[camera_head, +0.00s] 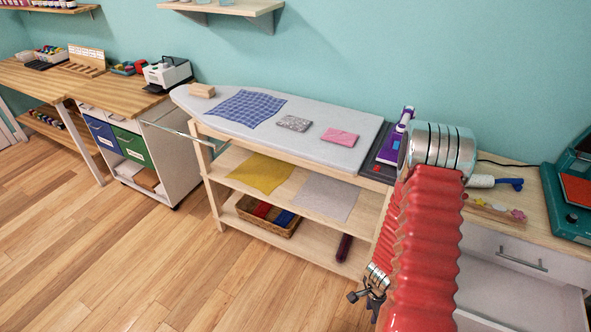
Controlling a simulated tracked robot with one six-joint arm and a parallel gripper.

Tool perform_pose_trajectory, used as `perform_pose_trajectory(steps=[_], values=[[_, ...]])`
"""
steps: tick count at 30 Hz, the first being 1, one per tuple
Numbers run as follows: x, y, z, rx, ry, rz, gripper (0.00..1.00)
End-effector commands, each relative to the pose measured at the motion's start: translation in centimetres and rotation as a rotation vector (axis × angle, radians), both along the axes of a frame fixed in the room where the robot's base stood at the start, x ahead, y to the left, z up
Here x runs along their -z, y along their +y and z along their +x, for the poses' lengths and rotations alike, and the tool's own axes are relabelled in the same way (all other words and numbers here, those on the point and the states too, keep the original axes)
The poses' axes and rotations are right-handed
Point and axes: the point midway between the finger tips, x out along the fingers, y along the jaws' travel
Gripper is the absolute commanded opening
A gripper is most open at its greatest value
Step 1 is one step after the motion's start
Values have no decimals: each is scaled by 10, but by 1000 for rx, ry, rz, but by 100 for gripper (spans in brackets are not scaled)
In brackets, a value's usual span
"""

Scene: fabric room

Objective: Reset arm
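My red ribbed arm (424,240) with a silver joint rises in the right part of the head view. It bends over at the top, and its far section hangs down behind the near one. My gripper (367,302) is small and dark, low at the left side of the arm, in front of the shelf unit. It appears to hold nothing. Its fingers are too small to tell whether they are open or shut.
An ironing board top (340,119) carries a blue checked cloth (246,107), a grey patterned piece (294,123) and a pink piece (340,136). A purple iron (393,143) stands at its right end, close to my arm. Wooden floor (130,260) is clear at left.

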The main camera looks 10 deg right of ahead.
Motion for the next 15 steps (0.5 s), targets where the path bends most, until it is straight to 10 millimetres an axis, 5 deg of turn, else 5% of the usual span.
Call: perform_pose_trajectory(steps=[15], values=[[-123, 65, 45, -514, -48, 172, 28]])
